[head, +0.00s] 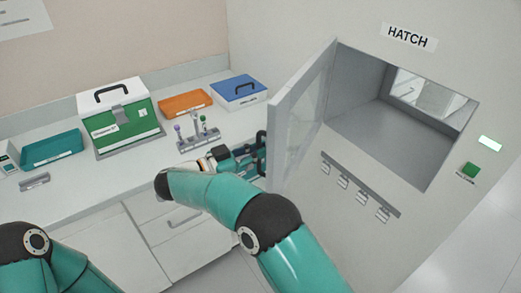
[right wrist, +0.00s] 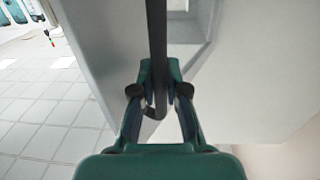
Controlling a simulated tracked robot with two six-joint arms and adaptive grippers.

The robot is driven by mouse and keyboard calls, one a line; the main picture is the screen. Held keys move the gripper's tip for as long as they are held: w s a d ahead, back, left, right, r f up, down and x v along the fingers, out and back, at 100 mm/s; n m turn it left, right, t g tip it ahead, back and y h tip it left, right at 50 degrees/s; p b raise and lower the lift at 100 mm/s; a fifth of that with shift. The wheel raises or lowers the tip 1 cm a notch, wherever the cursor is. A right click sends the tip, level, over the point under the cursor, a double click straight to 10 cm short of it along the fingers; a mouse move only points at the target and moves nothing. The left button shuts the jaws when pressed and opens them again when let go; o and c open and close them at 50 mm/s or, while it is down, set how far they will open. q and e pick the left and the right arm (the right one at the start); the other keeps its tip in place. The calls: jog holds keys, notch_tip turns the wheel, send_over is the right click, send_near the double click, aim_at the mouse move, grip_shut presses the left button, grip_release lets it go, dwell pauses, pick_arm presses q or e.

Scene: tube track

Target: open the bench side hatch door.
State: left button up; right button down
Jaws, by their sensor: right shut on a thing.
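The hatch door (head: 283,125), a grey frame with a glass pane, stands swung out from the wall toward the bench. The hatch opening (head: 385,115) beside it is uncovered and its grey interior shows. My right gripper (head: 258,158) is at the door's outer side, partly hidden by its own arm and the door edge. In the right wrist view, its fingers (right wrist: 160,92) are shut on the dark bar handle (right wrist: 157,35). The grey door panel (right wrist: 105,60) shows beside the handle there. My left arm shows at lower left in the head view, but its gripper is out of frame.
On the bench (head: 70,190) stand a green and white box (head: 125,130), a teal tray (head: 52,150), an orange tray (head: 184,103), a blue box (head: 240,92) and a tube rack (head: 200,138). Several clips hang from a rail (head: 360,185) below the hatch. A green button (head: 471,170) is right of it.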

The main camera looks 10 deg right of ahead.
jog(key=shift+d, duration=0.1)
jog(key=c, duration=1.2)
grip_release()
jog(key=shift+w+d, duration=0.1)
jog(key=shift+w, duration=0.1)
